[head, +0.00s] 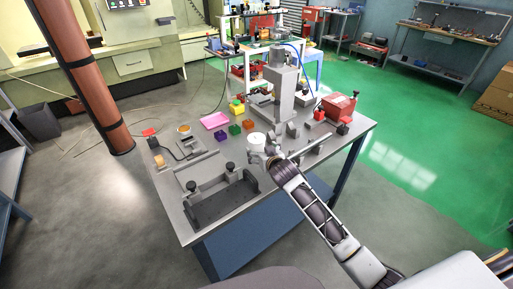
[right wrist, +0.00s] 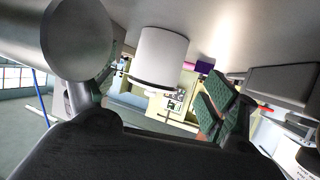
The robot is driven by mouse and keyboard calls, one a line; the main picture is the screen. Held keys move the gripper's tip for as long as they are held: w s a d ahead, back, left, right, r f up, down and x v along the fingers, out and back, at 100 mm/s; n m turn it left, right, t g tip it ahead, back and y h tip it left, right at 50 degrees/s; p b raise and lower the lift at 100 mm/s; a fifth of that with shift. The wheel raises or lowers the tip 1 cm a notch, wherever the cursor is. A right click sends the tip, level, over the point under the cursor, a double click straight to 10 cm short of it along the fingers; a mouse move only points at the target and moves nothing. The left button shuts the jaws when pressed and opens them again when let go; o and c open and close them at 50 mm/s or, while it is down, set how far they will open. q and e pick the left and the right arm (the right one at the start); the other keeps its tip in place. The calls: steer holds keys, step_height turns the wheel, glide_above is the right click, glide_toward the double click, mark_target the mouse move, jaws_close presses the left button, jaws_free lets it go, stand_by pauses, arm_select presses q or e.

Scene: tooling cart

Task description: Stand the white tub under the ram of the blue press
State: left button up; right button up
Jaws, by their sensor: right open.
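The white tub (head: 257,141) stands on the grey cart top, near the middle. In the right wrist view, which is upside down, the tub (right wrist: 160,55) shows white with a dark band, between and beyond the fingers. My right gripper (head: 269,157) is at the near side of the tub. Its spread fingers (right wrist: 163,98) are open and hold nothing; contact with the tub cannot be told. A tall grey press-like machine (head: 281,78) stands behind the tub; I cannot make out a blue body or its ram clearly. My left gripper is not in view.
Small coloured blocks (head: 234,129) and a pink tray (head: 214,120) lie left of the tub. A dark fixture (head: 222,198) is at the front and a red device (head: 338,106) at the right. A grey cylinder (right wrist: 85,40) is close in the wrist view.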

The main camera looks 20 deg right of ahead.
mark_target(259, 148)
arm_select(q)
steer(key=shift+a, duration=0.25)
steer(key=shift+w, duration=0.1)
arm_select(e)
steer(key=shift+w+f, duration=0.15)
steer(key=shift+w, duration=0.35)
steer(key=shift+x, duration=1.35)
steer(key=shift+w+f, duration=0.25)
steer(key=shift+w, duration=0.3)
steer(key=shift+w+f, duration=0.15)
steer(key=shift+w, duration=0.2)
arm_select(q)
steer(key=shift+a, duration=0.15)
